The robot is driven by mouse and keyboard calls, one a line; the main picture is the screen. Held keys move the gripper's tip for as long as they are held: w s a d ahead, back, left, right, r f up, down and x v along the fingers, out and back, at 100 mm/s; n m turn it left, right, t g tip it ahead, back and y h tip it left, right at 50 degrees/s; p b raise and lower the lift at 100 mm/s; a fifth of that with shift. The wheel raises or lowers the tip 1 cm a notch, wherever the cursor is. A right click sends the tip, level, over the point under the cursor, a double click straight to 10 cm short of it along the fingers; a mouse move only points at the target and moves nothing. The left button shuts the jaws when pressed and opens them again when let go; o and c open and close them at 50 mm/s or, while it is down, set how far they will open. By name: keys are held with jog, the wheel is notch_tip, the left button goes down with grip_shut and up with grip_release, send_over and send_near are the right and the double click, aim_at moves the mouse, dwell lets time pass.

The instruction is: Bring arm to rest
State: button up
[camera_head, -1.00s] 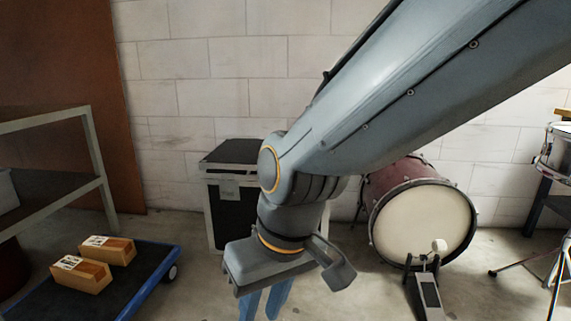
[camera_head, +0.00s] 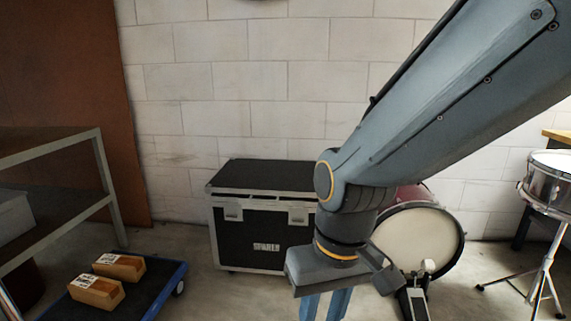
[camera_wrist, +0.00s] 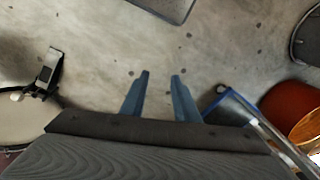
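My gripper (camera_head: 325,306) hangs pointing down from my arm, in front of the black flight case. Its two blue fingers are apart, and the lower ends are cut off by the bottom edge of the head view.
A black flight case (camera_head: 262,240) stands against the block wall. A bass drum (camera_head: 418,240) with pedal (camera_head: 414,300) is at right, beside a snare drum (camera_head: 550,185) on a stand. A blue-edged cart (camera_head: 150,295) with two boxes and a grey rack (camera_head: 60,150) are at left.

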jog(key=s+d+r+m+h+p, duration=0.1)
jog(key=s+d+r+m+p, duration=0.1)
jog(key=d+r+p, duration=1.1)
notch_tip(320, 180, up, 3)
jog(key=m+p, duration=0.1)
jog(key=p, duration=0.6)
jog(key=shift+d+m, duration=0.3)
jog(key=shift+d, duration=0.1)
dwell(0.7)
